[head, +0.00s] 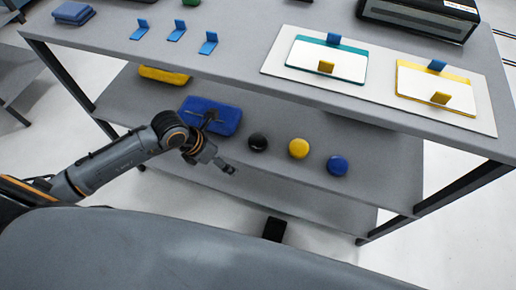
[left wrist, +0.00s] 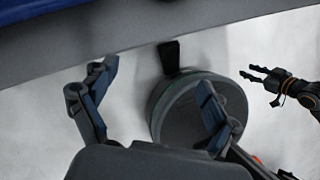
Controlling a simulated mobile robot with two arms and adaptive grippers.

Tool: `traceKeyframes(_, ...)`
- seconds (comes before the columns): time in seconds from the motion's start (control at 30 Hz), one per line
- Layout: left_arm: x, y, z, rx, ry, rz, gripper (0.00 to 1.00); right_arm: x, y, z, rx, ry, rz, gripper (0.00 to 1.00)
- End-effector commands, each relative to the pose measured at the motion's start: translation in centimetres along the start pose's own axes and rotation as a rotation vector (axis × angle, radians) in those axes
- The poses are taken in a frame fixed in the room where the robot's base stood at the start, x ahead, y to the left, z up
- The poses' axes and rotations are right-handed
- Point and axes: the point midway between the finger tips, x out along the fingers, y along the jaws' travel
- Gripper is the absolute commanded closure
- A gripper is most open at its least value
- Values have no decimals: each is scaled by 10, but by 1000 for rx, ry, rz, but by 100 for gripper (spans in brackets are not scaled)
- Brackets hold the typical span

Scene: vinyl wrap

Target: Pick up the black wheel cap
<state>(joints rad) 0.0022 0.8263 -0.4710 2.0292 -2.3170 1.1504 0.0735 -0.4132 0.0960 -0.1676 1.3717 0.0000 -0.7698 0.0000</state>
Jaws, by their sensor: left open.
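The black wheel cap (head: 258,142) sits on the lower shelf, left of a yellow cap (head: 299,148) and a blue cap (head: 337,165). My left gripper (head: 228,168) is just below and left of the black cap in the head view, apart from it, near the shelf's front. In the left wrist view the fingers of the left gripper (left wrist: 155,85) are spread with nothing between them. The black cap does not show in that view. My right gripper (left wrist: 247,71) shows small at the right of the left wrist view; its jaw state is unclear.
A blue block (head: 212,115) lies on the lower shelf behind my left gripper, with a yellow one (head: 164,75) farther back. The upper shelf (head: 250,75) overhangs the caps' back side. The lower shelf's edge (left wrist: 200,32) crosses the left wrist view.

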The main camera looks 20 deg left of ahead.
Motion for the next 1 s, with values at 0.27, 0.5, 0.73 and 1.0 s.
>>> traceKeyframes(0.27, -3, 15, 13, 99, 22, 112, 12, 3, 0, -3, 1, 3, 1, 60)
traceKeyframes(0.5, 18, 12, 61, 97, 20, 109, 12, 4, 0, -2, 0, 2, 1, 60)
traceKeyframes(0.73, 33, 10, 91, 97, 24, 109, 12, 3, 0, -4, 1, 4, 1, 60)
traceKeyframes(1.0, 46, 9, 108, 96, 26, 107, 12, 4, 0, -4, 1, 3, 1, 60)
